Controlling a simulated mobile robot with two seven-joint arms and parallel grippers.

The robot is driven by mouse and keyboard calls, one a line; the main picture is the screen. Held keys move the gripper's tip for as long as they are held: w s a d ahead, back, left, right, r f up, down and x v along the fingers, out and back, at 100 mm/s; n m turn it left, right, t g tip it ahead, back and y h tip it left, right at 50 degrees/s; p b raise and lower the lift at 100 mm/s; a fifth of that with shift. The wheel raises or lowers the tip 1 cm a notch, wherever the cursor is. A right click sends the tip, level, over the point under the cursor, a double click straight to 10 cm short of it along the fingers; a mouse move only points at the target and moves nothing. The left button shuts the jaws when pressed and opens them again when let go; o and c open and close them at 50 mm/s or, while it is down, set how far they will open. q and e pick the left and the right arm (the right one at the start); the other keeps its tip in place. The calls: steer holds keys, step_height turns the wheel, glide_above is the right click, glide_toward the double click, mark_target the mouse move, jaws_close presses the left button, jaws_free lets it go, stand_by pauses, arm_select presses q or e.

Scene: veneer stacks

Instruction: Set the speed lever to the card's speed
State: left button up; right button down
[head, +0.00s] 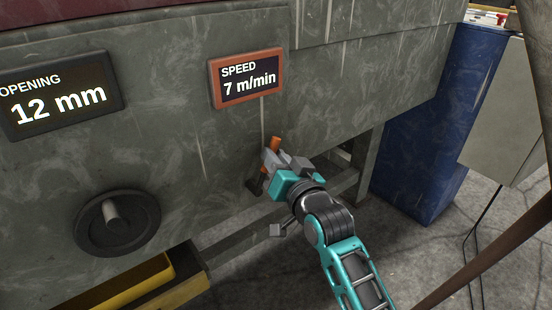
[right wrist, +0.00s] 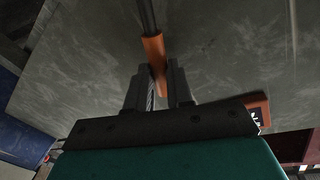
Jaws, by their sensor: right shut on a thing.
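The speed lever (head: 275,143) has an orange grip and sits low on the grey machine front, below the speed display. My right gripper (head: 271,160) is shut on its grip, with orange showing above the fingers. In the right wrist view the orange grip of the lever (right wrist: 153,48) runs between the two fingers, and its dark rod leads off the top edge. The speed display (head: 247,79), in a red-brown frame, reads 7 m/min. No card with a speed is seen. My left gripper is not in view.
An opening display (head: 58,97) reads 12 mm at the left. A dark handwheel (head: 118,223) is below it. A yellow part (head: 130,285) juts out at the bottom left. A blue column (head: 430,125) stands at the right. The floor between is mostly open.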

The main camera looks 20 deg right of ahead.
steer(key=shift+s+a+r+n+p, duration=0.1)
steer(key=shift+a+n+p, duration=0.25)
steer(key=shift+p, duration=0.4)
steer(key=c, duration=1)
jaws_free()
steer(key=shift+s+d, duration=0.1)
steer(key=s, duration=0.4)
steer(key=s+d+p, duration=0.1)
steer(key=s, duration=0.7)
steer(key=shift+s+d+p, duration=0.3)
steer(key=shift+d, duration=0.05)
